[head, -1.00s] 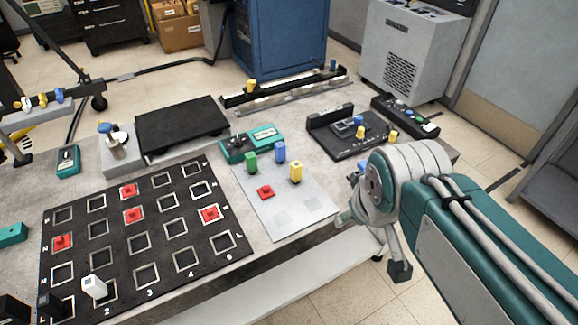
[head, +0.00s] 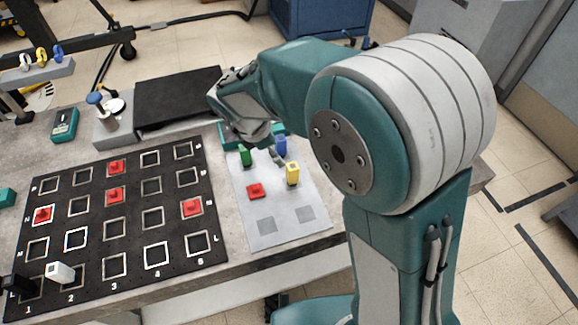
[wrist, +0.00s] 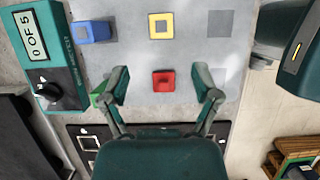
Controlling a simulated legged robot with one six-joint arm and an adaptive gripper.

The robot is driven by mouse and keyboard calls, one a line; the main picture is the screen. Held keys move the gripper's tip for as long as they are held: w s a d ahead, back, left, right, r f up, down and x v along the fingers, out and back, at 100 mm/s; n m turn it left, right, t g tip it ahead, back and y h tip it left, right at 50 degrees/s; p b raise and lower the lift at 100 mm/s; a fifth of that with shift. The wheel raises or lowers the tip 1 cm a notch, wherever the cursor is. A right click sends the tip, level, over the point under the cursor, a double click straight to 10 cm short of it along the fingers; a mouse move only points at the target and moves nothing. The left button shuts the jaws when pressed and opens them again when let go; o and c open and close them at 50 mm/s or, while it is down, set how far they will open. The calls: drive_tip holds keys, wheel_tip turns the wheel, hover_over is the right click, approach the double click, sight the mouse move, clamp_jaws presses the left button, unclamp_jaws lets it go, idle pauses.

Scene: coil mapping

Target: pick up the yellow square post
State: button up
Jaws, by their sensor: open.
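The yellow square post (head: 293,174) stands upright on the light grey plate (head: 257,222), at its right side in the head view. In the wrist view the yellow square post (wrist: 161,25) shows from above, near the top middle. My gripper (head: 273,156) is over the plate's far part, with its fingers partly hidden by my arm. In the wrist view my gripper (wrist: 162,88) is open and empty. The yellow post lies beyond the fingertips, apart from them. A red piece (wrist: 164,81) shows between the fingertips, below them on the plate.
A green post (head: 245,155) and a blue post (head: 281,146) stand close by; the green post (wrist: 98,93) shows beside the left finger. A teal counter box (wrist: 40,40) borders the plate. A black grid board (head: 135,225) with red pieces lies left. The plate's near part is bare.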

sight(290, 166)
drive_tip(key=x, duration=0.2)
drive_tip(key=d+x, duration=0.1)
drive_tip(key=x, duration=0.2)
drive_tip(key=shift+r, duration=0.1)
drive_tip(key=shift+w+f, duration=0.1)
drive_tip(key=shift+f, duration=0.5)
drive_tip(key=x, duration=0.3)
drive_tip(key=shift+w+f, duration=0.1)
drive_tip(key=shift+f, duration=0.2)
drive_tip(key=shift+d+f, duration=0.45)
drive_tip(key=shift+d, duration=0.05)
drive_tip(key=shift+a, duration=0.2)
clamp_jaws()
